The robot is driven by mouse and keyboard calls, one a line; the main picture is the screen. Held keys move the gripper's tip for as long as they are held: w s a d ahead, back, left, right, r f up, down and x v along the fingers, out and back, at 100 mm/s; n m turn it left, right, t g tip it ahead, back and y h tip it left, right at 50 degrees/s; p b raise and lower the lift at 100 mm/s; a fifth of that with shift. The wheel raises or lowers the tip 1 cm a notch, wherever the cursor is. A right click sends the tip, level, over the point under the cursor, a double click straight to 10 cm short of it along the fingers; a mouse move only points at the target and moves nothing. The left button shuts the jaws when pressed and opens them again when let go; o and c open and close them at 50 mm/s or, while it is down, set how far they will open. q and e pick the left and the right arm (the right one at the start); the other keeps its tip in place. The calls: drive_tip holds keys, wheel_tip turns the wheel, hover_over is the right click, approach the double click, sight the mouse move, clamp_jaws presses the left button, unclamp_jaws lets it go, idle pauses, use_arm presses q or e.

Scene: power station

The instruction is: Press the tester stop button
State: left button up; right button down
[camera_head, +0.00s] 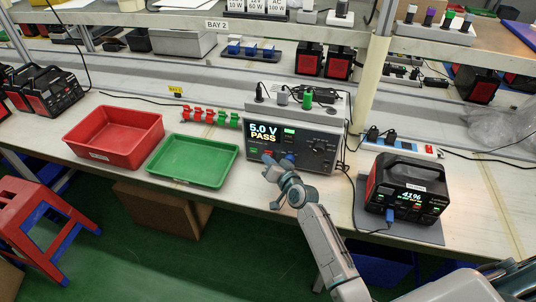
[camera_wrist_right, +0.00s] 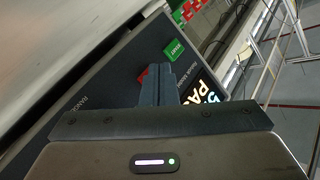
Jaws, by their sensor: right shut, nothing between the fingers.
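The tester (camera_head: 318,146) stands on the bench, with a lit display (camera_head: 263,132) reading 5.0 V PASS. In the right wrist view its dark front panel (camera_wrist_right: 125,70) shows a green button (camera_wrist_right: 174,49) and, beside my fingers, part of a red button (camera_wrist_right: 142,77). My right gripper (camera_head: 269,164) is in front of the lower left of the tester's face. In the wrist view its fingers (camera_wrist_right: 158,78) are together, empty, and partly cover the red button. Whether they touch it cannot be told. My left gripper is not in view.
A green tray (camera_head: 193,181) and a red bin (camera_head: 108,158) stand left of the tester. A power station (camera_head: 408,184) showing 41% stands on a mat to the right. Plugs sit on top of the tester, and a shelf runs above the bench.

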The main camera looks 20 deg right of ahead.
drive_tip(key=shift+s+a, duration=0.2)
drive_tip(key=shift+s, duration=0.1)
drive_tip(key=shift+s+a+p, duration=0.2)
drive_tip(key=shift+s+a, duration=0.35)
drive_tip(key=shift+s, duration=0.3)
drive_tip(key=shift+s+a+p, duration=0.15)
drive_tip(key=shift+s+a, duration=0.45)
drive_tip(key=shift+s, duration=0.2)
drive_tip(key=shift+s+a+p, duration=0.2)
drive_tip(key=shift+s+a, duration=0.35)
drive_tip(key=shift+s, duration=0.3)
